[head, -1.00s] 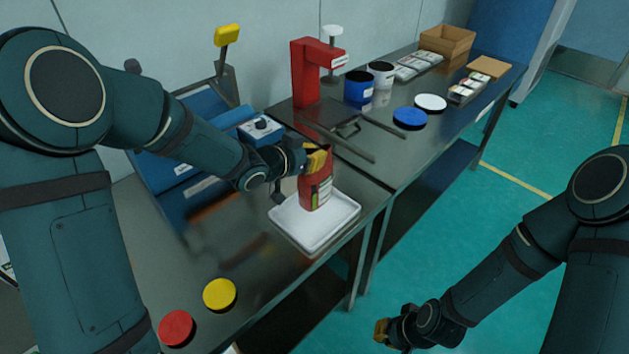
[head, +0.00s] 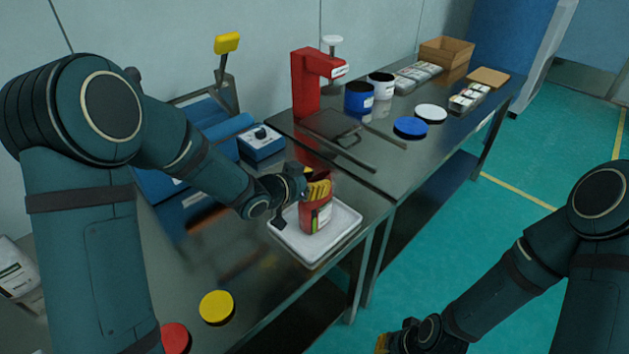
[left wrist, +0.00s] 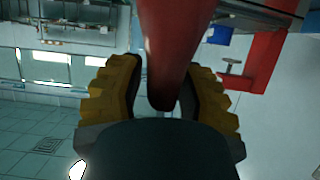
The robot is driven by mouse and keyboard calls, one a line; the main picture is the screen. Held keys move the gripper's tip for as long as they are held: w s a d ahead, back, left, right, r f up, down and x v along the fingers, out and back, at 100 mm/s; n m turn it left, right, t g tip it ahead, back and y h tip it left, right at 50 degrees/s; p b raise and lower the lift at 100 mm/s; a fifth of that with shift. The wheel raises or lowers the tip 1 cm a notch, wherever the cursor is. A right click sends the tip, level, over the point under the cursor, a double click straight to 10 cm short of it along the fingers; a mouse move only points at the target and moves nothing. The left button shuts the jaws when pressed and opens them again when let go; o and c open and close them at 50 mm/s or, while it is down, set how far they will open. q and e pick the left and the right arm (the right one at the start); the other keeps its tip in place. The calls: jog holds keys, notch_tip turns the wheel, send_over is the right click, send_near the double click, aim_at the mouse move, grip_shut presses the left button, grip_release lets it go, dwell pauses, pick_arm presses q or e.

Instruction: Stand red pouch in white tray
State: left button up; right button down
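The red pouch (head: 312,218), with a label on its front, is roughly upright inside the rim of the white tray (head: 288,246). Its lower end is at or very near the tray floor; I cannot tell if it touches. My left gripper (head: 318,188), with yellow finger pads, is shut on the upper part of the pouch. In the left wrist view the red pouch (left wrist: 172,50) lies between the two yellow fingers of my left gripper (left wrist: 163,95). My right gripper (head: 381,343) is at the bottom edge, mostly cut off, away from the table; its opening is not clear.
A blue box (head: 261,144) and a red stand (head: 306,88) are behind the tray. Yellow (head: 216,307) and red (head: 174,338) discs lie at the front left. Blue (head: 410,127) and white (head: 431,113) lids, containers and a cardboard box (head: 446,52) occupy the far table.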

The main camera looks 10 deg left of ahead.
pick_arm(q)
jog(key=shift+r, duration=0.15)
jog(key=shift+s+a+r, duration=0.15)
jog(key=p+v, duration=0.2)
jog(key=v, duration=0.9)
jog(key=shift+s, duration=0.3)
jog(key=shift+a, duration=0.1)
